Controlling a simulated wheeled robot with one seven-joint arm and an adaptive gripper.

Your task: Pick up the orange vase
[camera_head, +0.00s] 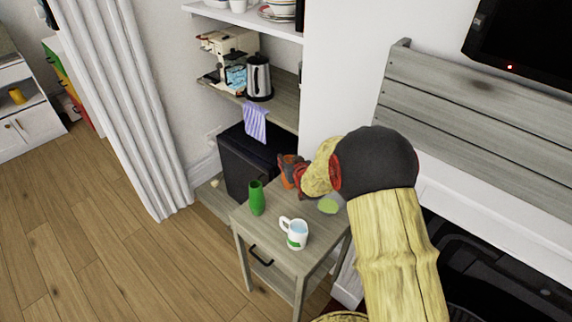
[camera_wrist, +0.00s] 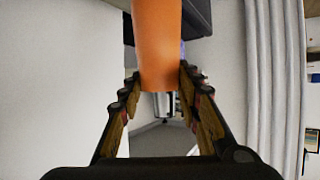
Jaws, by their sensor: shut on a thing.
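The orange vase (camera_wrist: 159,45) is between the two fingers of my gripper (camera_wrist: 159,82) in the wrist view, with a finger against each side. My gripper is shut on it. In the head view only a small part of the orange vase (camera_head: 287,178) shows beside my gripper (camera_head: 290,172), over the back of the small wooden table (camera_head: 262,232). My own arm and the fingers hide most of the vase there. I cannot tell whether its base touches the tabletop.
A green vase (camera_head: 257,198), a white mug (camera_head: 294,234) and a light green round item (camera_head: 328,206) are on the table. A black cabinet (camera_head: 248,160) stands behind it, below shelves with a kettle (camera_head: 258,78) and a coffee machine (camera_head: 232,50). Wooden floor (camera_head: 120,265) is clear at left.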

